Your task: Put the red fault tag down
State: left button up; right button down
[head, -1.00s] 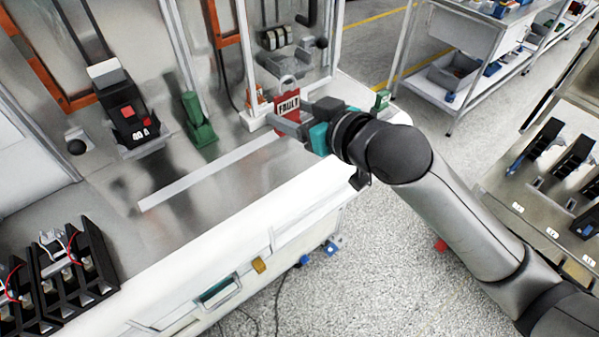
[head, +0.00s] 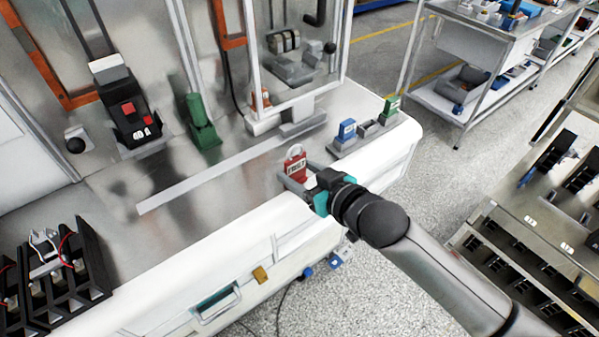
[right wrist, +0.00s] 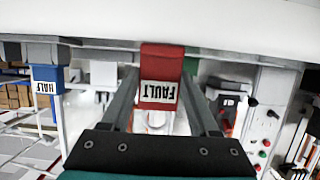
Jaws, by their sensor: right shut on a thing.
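The red fault tag (head: 296,168), with a white FAULT label and a pale loop on top, is upright over the front part of the bench top. My right gripper (head: 301,173) is shut on it, one finger on each side. In the right wrist view the tag (right wrist: 161,75) sits between the two dark fingers (right wrist: 163,97), its label facing the camera. I cannot tell whether its bottom touches the bench. My left gripper is not in view.
A blue tag (head: 347,130) and a green tag (head: 390,108) stand at the bench's right end, with a grey holder (head: 371,128) between them. A grey strip (head: 205,177) lies along the bench top (head: 225,205). A black breaker (head: 131,112) and green block (head: 201,124) stand behind.

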jog(key=shift+c, duration=0.7)
grip_release()
jog(key=shift+r, duration=0.15)
jog(key=p+v, duration=0.1)
jog(key=v, duration=1.1)
jog(key=shift+p, duration=0.3)
